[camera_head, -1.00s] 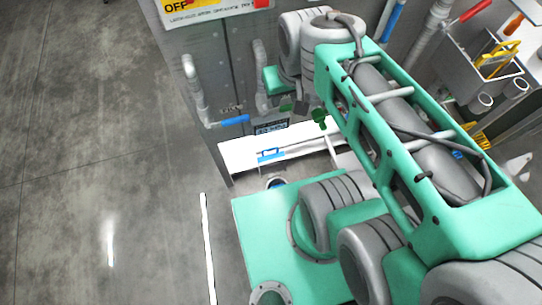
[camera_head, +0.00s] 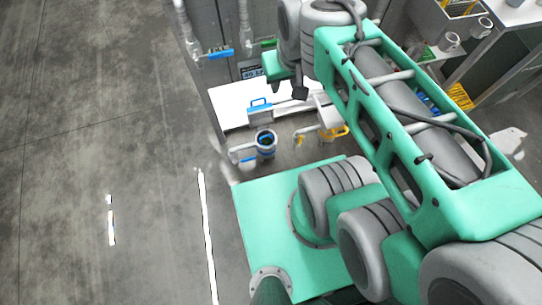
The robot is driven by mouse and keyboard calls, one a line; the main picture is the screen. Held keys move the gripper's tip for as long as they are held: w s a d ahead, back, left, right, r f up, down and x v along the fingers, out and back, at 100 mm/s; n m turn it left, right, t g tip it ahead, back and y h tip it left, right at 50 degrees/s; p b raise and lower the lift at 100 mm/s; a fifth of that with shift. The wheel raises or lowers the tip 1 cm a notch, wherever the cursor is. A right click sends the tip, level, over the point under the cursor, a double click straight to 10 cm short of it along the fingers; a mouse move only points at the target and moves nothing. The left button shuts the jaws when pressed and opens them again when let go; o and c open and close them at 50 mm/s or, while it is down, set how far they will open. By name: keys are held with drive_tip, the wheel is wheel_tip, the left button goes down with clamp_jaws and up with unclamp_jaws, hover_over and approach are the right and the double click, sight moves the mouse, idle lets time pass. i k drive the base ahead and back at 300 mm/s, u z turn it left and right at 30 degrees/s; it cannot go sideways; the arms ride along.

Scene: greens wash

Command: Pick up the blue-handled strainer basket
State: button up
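A round cup-like basket (camera_head: 265,143) with a dark inside and blue on its rim stands below the white ledge, in the middle of the view. A pale arm with a little blue reaches from it to the left; I take it for the blue-handled strainer basket. A similar piece with a yellow handle (camera_head: 334,131) is to its right. My arm's wrist end hangs above and behind the ledge. A small dark part (camera_head: 300,93) there may belong to my gripper. The fingers do not show clearly, and nothing is seen touching the basket.
The white ledge (camera_head: 235,117) carries a blue-handled item (camera_head: 260,107). Grey pipes with a blue lever (camera_head: 220,54) are on the wall behind. The floor (camera_head: 90,150) at left is clear.

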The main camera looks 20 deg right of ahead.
sight(266, 140)
drive_tip(key=k, duration=0.7)
drive_tip(key=u, duration=2.5)
drive_tip(key=i, duration=0.8)
drive_tip(key=z, duration=1.95)
